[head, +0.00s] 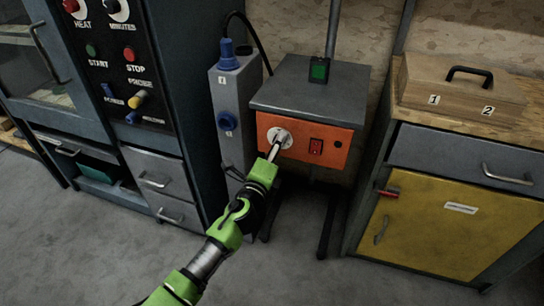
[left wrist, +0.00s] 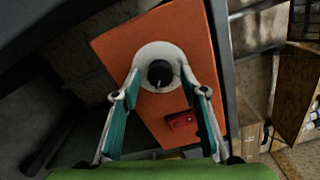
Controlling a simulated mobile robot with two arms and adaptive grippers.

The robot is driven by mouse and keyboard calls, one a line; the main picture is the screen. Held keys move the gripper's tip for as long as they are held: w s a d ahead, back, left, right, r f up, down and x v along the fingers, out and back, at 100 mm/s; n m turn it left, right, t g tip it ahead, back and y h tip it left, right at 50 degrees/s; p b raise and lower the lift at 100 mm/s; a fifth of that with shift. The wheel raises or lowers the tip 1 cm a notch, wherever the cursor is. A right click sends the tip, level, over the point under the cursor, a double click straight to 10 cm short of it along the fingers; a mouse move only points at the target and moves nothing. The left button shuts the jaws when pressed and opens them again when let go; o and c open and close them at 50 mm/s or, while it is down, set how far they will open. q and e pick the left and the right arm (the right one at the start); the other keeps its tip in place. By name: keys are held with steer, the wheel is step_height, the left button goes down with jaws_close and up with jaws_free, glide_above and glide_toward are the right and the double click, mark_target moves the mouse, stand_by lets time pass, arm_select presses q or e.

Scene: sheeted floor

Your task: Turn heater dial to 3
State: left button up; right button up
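The heater is a grey box (head: 312,92) with an orange front panel (head: 342,150); the panel also fills the middle of the left wrist view (left wrist: 122,50). Its round white dial (head: 285,132) has a black knob (left wrist: 160,73) at its centre. The dial's markings are too small to read. My left gripper (head: 273,150) is at the dial. In the left wrist view its two fingers (left wrist: 161,82) are spread, one on each side of the knob, with the tips by the white disc. I cannot tell whether they touch it. My right gripper is not in view.
A red switch (head: 315,146) sits right of the dial. A tall grey unit with a blue knob (head: 227,121) stands close on the left, beside the oven panel (head: 118,60). A yellow-doored cabinet (head: 430,228) carrying a wooden case (head: 462,95) is on the right. Floor in front is clear.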

arm_select(q)
steer(key=v, duration=1.1)
steer(key=shift+s, duration=0.3)
steer(key=shift+a+f, duration=0.1)
steer(key=shift+a, duration=0.05)
